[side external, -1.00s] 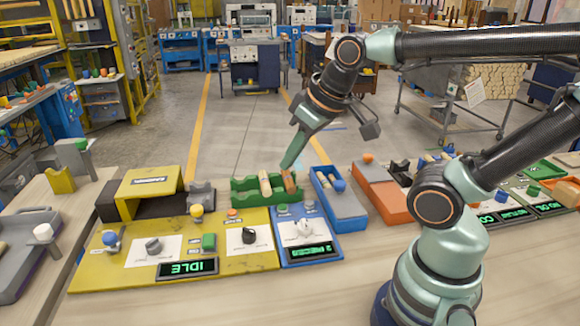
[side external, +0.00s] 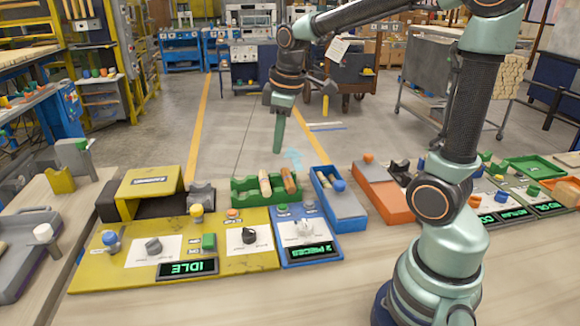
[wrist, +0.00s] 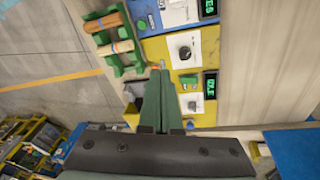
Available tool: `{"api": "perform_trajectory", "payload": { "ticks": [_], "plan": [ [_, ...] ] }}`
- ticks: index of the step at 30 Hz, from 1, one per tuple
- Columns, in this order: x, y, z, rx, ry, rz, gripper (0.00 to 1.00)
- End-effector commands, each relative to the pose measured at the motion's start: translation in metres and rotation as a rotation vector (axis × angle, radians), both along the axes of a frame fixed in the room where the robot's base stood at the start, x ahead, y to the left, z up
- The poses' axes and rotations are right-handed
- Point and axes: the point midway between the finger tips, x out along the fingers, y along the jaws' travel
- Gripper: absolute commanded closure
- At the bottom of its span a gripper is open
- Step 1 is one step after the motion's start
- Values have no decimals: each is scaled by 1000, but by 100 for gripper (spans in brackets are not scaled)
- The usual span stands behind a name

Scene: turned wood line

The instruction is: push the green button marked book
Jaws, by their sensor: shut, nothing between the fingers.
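The button labels are too small to read, so I cannot tell which is marked book. My gripper (side external: 278,150) is shut, empty and pointing down, above and behind the panels in the side view. In the wrist view its fingertips (wrist: 160,73) appear near an orange button on the yellow panel. It touches no button that I can see.
A green rack (side external: 245,190) with wooden cylinders stands behind the panels. A blue box (side external: 345,208) is to its right and a yellow cover (side external: 150,184) to its left. The yellow panel's display (side external: 188,268) reads IDLE; the blue panel's display (side external: 313,252) reads 2 PIECES.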

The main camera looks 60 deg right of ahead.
Motion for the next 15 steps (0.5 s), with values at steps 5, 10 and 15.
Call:
{"api": "perform_trajectory", "payload": {
  "ticks": [5, 10, 15],
  "plan": [
    [21, -28, -23, -10, 92, 123, 100],
    [34, -50, -45, -6, 157, 231, 100],
    [41, -64, -60, 2, 196, 302, 100]
  ]
}}
